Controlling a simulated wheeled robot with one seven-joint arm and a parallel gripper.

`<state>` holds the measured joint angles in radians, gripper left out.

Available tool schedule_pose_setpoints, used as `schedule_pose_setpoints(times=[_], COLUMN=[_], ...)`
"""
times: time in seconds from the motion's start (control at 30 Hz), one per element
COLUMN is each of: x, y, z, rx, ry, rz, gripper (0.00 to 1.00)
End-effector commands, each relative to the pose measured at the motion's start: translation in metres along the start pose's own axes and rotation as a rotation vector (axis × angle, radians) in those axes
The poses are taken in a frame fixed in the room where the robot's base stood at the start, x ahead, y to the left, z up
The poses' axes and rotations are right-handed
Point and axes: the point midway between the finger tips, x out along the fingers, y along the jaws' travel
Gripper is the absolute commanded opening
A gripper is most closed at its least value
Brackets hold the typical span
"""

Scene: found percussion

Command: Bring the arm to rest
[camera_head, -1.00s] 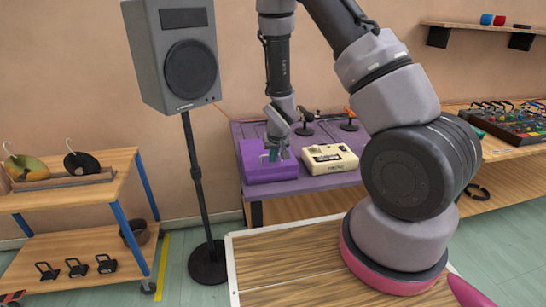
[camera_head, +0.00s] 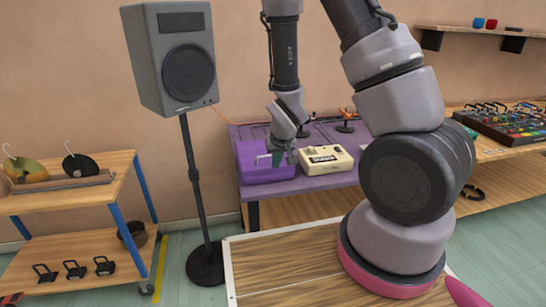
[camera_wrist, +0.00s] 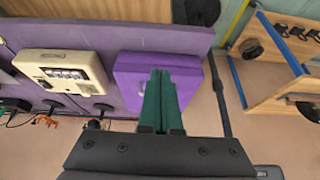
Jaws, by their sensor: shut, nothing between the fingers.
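My arm reaches up and over from its pink-ringed base, with its forearm hanging down above the purple table (camera_head: 330,181). My gripper (camera_head: 284,160) points down in front of a purple box (camera_head: 258,172) and a cream device (camera_head: 327,160). In the wrist view the green fingers of my gripper (camera_wrist: 160,75) lie together with nothing between them. They overlap the purple box (camera_wrist: 190,98) in that picture. The cream device (camera_wrist: 62,72) lies to the left there. I cannot tell the exact gap between fingers and box.
A grey speaker (camera_head: 172,58) on a black stand is left of the arm. A wooden cart (camera_head: 75,196) with cymbals stands at the far left. A mixer board (camera_head: 505,122) is on the right bench. A wall shelf (camera_head: 480,30) is above it.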

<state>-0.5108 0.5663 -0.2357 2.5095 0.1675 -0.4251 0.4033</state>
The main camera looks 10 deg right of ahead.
Motion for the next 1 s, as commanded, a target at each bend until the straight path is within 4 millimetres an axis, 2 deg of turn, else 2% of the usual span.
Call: schedule_pose_setpoints(times=[0.07,0.17,0.27,0.37,0.5,0.7,0.87,1.0], x=[-0.003,-0.012,-0.032,-0.065,-0.119,-0.200,-0.267,-0.324], y=[0.000,0.001,0.003,0.008,0.018,0.034,0.047,0.056], z=[0.004,0.000,-0.014,-0.034,-0.057,-0.073,-0.071,-0.059], rx=[0.001,0.016,0.058,0.112,0.187,0.268,0.315,0.347], ry=[0.001,0.004,0.010,0.015,0.021,0.037,0.057,0.079], rz=[-0.001,-0.005,-0.017,-0.035,-0.066,-0.111,-0.143,-0.167], gripper=[0.00,0.00,0.00,0.00,0.00,0.00,0.00,0.00])
